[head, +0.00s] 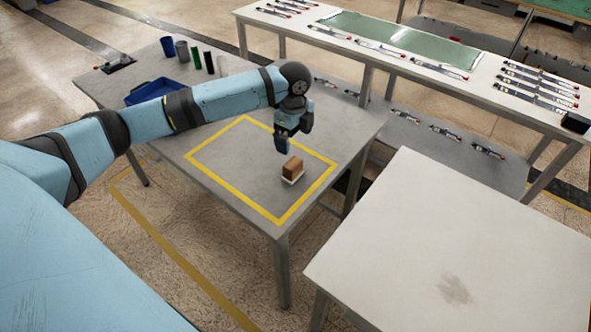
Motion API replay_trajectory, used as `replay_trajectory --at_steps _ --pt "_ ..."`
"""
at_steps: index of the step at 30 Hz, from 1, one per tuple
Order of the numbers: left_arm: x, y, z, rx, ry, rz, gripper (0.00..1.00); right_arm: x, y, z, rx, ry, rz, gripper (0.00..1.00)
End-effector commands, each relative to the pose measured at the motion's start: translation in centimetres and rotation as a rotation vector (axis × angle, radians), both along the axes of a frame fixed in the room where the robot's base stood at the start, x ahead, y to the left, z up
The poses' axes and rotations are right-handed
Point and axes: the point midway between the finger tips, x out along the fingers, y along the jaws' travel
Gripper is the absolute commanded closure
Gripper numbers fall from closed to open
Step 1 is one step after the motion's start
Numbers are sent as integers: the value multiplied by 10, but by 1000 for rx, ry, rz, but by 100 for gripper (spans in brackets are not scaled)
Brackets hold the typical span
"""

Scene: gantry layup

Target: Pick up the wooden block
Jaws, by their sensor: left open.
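The wooden block (292,167) is small and brown. It sits on a small white piece (292,179) inside the yellow taped rectangle on the grey table (350,135). My left gripper (283,149) is open and points down just above and slightly left of the block in the picture. No contact between the fingers and the block can be made out, and the gap between them is hard to judge. My left arm reaches across the table from the left. My right gripper is not in view.
A blue tray (137,97) and several cups stand at the table's far left, partly behind my arm. A white-topped table (400,245) stands at the front right. A long bench (400,37) with several tools and a green mat is behind. The taped area is otherwise clear.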

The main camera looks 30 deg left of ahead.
Motion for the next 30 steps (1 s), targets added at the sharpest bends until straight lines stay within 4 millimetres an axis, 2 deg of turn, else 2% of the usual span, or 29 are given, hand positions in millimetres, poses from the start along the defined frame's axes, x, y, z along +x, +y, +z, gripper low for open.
replay_trajectory --at_steps 9,20,27,30 --pt "-1 -1 -61 -2 2 1 8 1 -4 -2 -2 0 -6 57" --pt "0 2 -88 -1 0 1 8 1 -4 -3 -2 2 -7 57" --pt "0 5 -123 -2 1 1 8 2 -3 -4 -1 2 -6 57" --pt "0 5 -129 -1 -1 0 8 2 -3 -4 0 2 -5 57"
